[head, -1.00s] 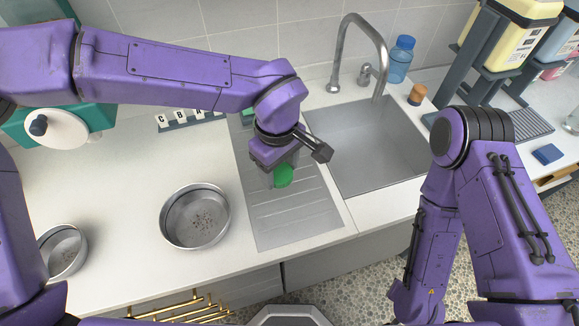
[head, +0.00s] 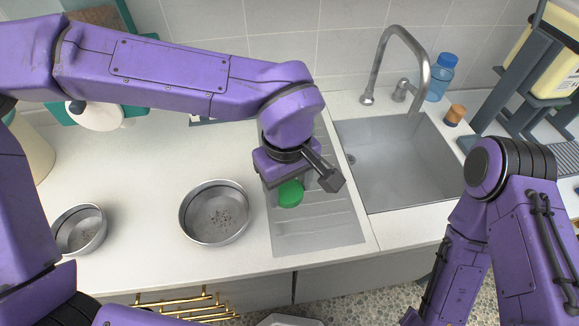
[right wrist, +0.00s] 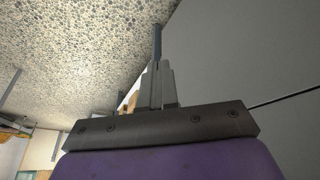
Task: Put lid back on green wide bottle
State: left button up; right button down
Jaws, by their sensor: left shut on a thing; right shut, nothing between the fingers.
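My left gripper (head: 284,168) is over the ribbed drainboard (head: 322,224) left of the sink, its fingers largely hidden by the wrist. A rounded green thing (head: 291,193) shows just below it, and the gripper is shut on it. I cannot tell whether this is the green wide bottle or its lid, nor whether it touches the drainboard. No separate bottle and lid can be made out. My right gripper (right wrist: 158,85) is shut and empty in the right wrist view, low beside a grey panel and above the speckled floor.
A metal bowl (head: 186,224) with small bits inside stands left of the drainboard. A smaller bowl (head: 66,238) is at far left. The sink (head: 395,165) is empty. Counter between the bowls is clear.

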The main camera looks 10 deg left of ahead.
pick_arm(q)
jog(key=w+f+m, duration=0.2)
jog(key=w+f, duration=0.1)
jog(key=w, duration=0.1)
jog(key=w+a+f+m+b, duration=0.1)
jog(key=w+f+m, duration=0.2)
jog(key=w, duration=0.1)
jog(key=w+a+f+m, duration=0.1)
jog(key=w+f+m, duration=0.2)
jog(key=w+f, duration=0.1)
jog(key=shift+w, duration=0.1)
jog(key=shift+d+r, duration=0.1)
jog(key=shift+r, duration=0.05)
